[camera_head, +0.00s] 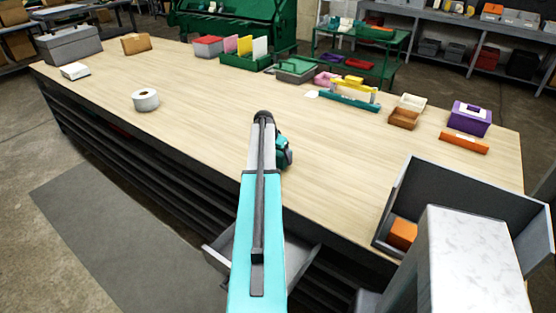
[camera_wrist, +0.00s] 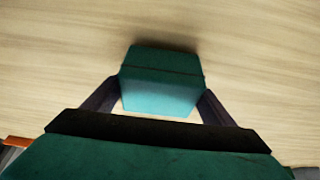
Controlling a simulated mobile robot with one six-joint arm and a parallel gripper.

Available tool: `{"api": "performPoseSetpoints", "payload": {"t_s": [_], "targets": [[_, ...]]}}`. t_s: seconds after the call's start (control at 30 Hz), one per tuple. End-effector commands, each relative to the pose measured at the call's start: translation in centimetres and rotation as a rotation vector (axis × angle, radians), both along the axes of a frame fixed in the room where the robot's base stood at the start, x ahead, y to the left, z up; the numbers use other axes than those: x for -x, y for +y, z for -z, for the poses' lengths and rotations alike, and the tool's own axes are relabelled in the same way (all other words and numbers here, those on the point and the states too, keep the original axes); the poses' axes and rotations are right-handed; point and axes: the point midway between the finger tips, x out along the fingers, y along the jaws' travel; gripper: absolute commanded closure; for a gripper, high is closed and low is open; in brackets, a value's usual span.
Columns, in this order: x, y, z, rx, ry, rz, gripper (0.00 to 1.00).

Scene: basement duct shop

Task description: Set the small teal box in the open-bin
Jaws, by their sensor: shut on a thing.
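The small teal box (camera_wrist: 160,62) is between the two dark fingers of my gripper (camera_wrist: 162,92) in the wrist view. The gripper is shut on it, one finger on each side, above the pale wood worktop. I cannot tell how far the box is off the wood. In the head view my gripper (camera_head: 283,152) is partly behind my own arm, over the middle of the table, and the box cannot be made out clearly. A grey open bin (camera_head: 440,182), which looks like the open-bin, stands at the right, with an orange block (camera_head: 402,233) inside. It is apart from my gripper.
The wooden table (camera_head: 200,130) is clear around my gripper. A purple box (camera_head: 470,117), an orange bar (camera_head: 464,143) and brown trays (camera_head: 404,117) stand at the right. A green divided holder (camera_head: 245,61) is at the back.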

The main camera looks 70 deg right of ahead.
Motion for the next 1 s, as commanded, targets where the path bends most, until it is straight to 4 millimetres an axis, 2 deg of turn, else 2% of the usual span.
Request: {"api": "performPoseSetpoints", "payload": {"t_s": [0.2,1.0], "targets": [[0.0,0.0,-1.9,0.002,-0.001,-0.001,0.54],[0.7,10.5,-2.8,0.001,0.0,-0.001,0.54]]}}
